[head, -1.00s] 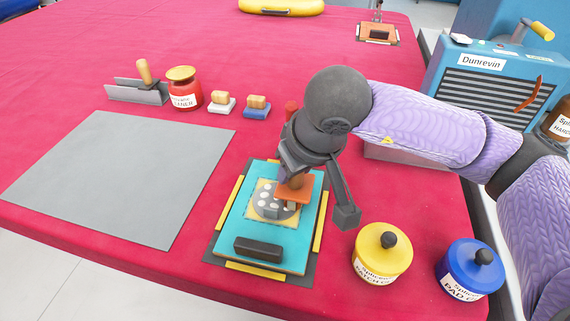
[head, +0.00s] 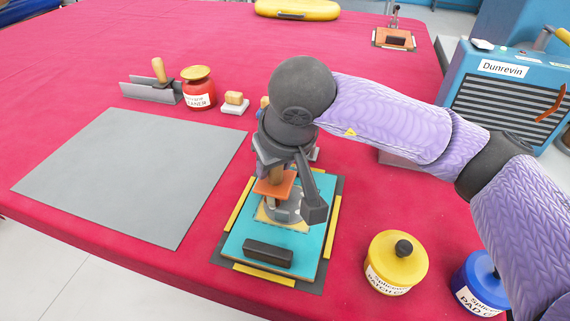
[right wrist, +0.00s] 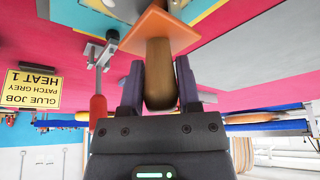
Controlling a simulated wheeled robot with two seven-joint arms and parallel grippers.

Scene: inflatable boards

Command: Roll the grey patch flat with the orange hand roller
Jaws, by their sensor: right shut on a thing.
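The orange hand roller (head: 274,186) is in my right gripper (head: 278,165), over the far half of the teal board (head: 240,240). In the right wrist view, the gripper's fingers (right wrist: 160,88) are shut on the roller's wooden handle (right wrist: 158,65), with its orange plate (right wrist: 160,28) beyond. The grey patch (head: 289,208) lies on the board under and beside the roller, partly hidden by roller and gripper. Whether the roller touches it I cannot tell. My left gripper is not in view.
Yellow strips edge the board, and a dark block (head: 267,253) lies on its near end. A yellow pot (head: 396,262) and a blue pot (head: 480,285) stand to the right. A grey sheet (head: 130,175) lies left. A red jar (head: 199,90) stands behind.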

